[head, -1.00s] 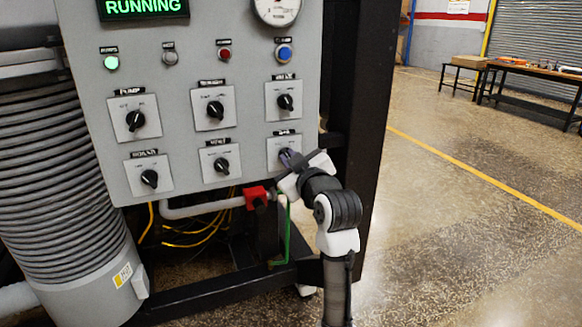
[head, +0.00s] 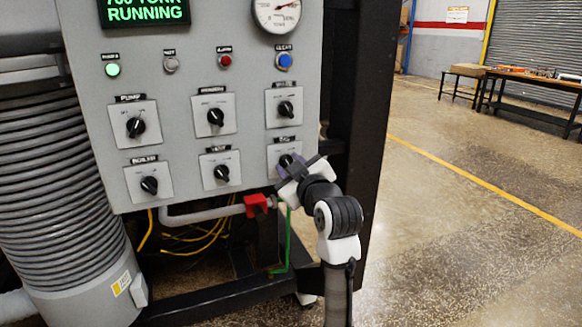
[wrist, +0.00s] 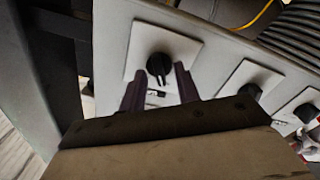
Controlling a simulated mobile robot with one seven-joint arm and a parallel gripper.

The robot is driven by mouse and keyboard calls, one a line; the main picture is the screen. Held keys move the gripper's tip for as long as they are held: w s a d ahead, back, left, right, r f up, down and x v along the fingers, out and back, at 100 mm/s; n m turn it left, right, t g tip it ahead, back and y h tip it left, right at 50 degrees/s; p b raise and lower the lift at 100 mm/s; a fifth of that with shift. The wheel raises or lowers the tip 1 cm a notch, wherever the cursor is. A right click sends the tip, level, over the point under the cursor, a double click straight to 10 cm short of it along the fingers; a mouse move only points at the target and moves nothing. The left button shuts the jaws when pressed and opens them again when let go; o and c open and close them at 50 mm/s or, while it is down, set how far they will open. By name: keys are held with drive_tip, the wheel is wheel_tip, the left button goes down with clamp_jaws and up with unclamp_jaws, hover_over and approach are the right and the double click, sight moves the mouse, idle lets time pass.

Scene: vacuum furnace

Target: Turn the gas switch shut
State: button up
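The gas switch (head: 286,161) is a black rotary knob on a white plate, at the lower right of the grey control panel in the head view. Its label is too small to read surely. In the wrist view a black knob (wrist: 159,67) stands on its plate between the two fingertips. My gripper (head: 301,168) is at this lower right switch in the head view. In the wrist view my gripper (wrist: 160,75) has its purple fingers spread, one on each side of the knob, with gaps visible. I cannot tell whether either finger touches it.
Several similar knobs, such as the one above (head: 286,109), sit close by on the panel. A red valve handle (head: 257,203) on a pipe is just below. A black frame post (head: 358,130) stands at the right. Open floor (head: 450,220) lies farther right.

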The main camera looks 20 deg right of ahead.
drive_tip(key=s+b, duration=0.2)
drive_tip(key=s, duration=1.2)
drive_tip(key=shift+d, duration=0.2)
drive_tip(key=shift+w, duration=0.1)
